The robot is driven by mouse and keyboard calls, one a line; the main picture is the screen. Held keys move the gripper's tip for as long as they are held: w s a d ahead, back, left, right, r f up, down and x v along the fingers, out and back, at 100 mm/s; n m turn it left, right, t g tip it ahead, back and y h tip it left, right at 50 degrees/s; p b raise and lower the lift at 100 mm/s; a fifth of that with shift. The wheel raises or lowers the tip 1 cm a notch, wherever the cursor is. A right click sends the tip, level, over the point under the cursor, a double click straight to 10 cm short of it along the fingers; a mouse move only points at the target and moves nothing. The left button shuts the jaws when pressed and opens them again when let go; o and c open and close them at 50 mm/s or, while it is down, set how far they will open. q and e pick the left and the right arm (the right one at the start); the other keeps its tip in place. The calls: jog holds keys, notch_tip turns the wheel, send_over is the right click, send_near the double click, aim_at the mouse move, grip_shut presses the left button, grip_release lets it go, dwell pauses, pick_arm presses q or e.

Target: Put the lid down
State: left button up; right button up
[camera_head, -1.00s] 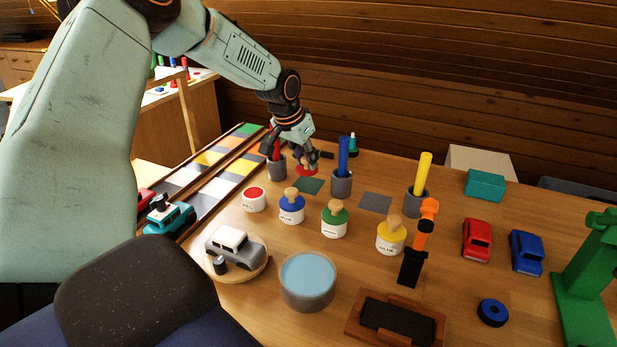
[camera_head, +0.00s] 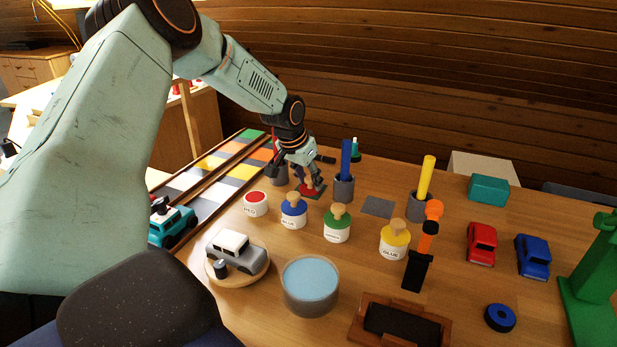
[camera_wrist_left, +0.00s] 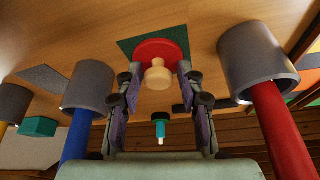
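The red lid (camera_head: 311,191) with its pale wooden knob lies on the dark green square (camera_head: 321,196) at the far side of the table. In the left wrist view the red lid (camera_wrist_left: 160,48) overlaps the green square (camera_wrist_left: 128,46), knob toward me. My left gripper (camera_head: 296,180) is just over it. In the wrist view its fingers (camera_wrist_left: 158,82) stand either side of the knob, with a narrow gap on each side. The red pot (camera_head: 255,204) stands without a knobbed lid, its red top showing. My right gripper is not in view.
Holders with a blue stick (camera_head: 346,160) and a red stick (camera_wrist_left: 282,130) flank the gripper closely. Blue (camera_head: 293,211), green (camera_head: 337,224) and yellow (camera_head: 395,240) pots stand nearer. A grey square (camera_head: 378,207) is bare.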

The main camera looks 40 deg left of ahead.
pick_arm(q)
jog(key=shift+o, duration=0.5)
jog(key=shift+r, duration=0.2)
jog(key=p+v, duration=0.4)
jog(key=v, duration=0.8)
jog(key=shift+p, duration=0.3)
jog(key=shift+s+d, duration=0.1)
jog(key=shift+s, duration=0.05)
